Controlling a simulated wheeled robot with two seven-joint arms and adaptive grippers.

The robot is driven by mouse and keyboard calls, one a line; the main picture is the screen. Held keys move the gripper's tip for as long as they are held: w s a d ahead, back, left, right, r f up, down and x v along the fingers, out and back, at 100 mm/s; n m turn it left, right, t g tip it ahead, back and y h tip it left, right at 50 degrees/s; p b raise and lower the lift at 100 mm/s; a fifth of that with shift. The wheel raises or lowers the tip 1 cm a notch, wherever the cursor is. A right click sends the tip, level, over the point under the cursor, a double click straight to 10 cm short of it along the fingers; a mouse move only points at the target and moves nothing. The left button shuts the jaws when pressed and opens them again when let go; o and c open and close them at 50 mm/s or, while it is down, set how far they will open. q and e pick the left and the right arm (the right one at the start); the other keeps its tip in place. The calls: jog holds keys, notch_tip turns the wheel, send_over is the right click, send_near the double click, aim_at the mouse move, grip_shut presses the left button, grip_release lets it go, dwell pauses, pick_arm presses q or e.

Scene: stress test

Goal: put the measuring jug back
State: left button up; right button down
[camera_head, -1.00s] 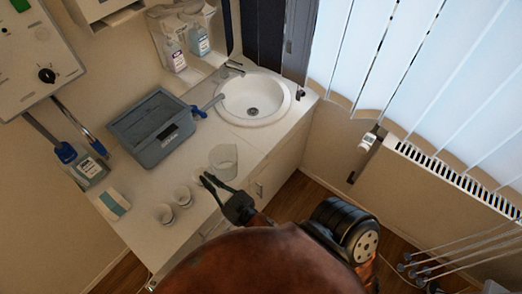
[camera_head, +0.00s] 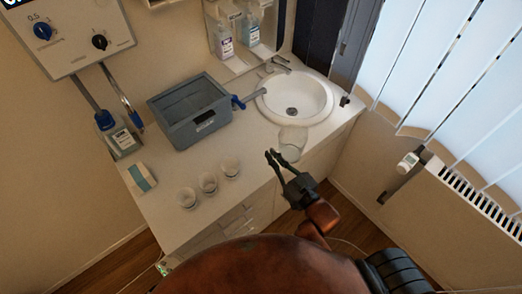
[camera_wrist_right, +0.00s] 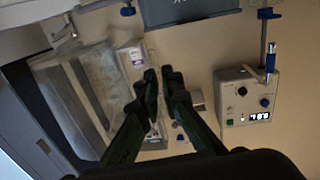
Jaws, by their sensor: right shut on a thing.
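The clear measuring jug (camera_head: 293,139) shows in the head view at the front edge of the white counter, just in front of the sink. My right gripper (camera_head: 274,157) is at the jug's near left side and is shut on it. I cannot tell whether the jug's base touches the counter. In the wrist view the dark fingers of my right gripper (camera_wrist_right: 161,82) show in the middle, close together; their contact with the jug is unclear there. My left gripper is not in view.
The white sink (camera_head: 296,97) is set in the counter. A grey tub (camera_head: 191,117) with a blue tap stands left of it. Soap bottles hang behind. A radiator (camera_head: 482,200) is at right.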

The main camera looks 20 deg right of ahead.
jog(key=shift+n+g+y, duration=0.3)
jog(key=shift+n+y, duration=0.3)
jog(key=shift+y, duration=0.1)
jog(key=w+a+f, duration=0.2)
jog(key=w+f, duration=0.1)
jog(key=w, duration=0.1)
jog(key=w+a+f+b, duration=0.1)
jog(key=w+a+f, duration=0.1)
jog(key=w, duration=0.3)
jog(key=w+a+f+b, duration=0.1)
jog(key=w+a+f, duration=0.1)
jog(key=w+f, duration=0.2)
jog(key=shift+w+a+f, duration=0.1)
jog(key=shift+w+f, duration=0.2)
jog(key=shift+w, duration=0.15)
jog(key=shift+f+b, duration=0.4)
jog(key=shift+f, duration=1.05)
jog(key=shift+f, duration=0.15)
jog(key=c, duration=2.1)
grip_release()
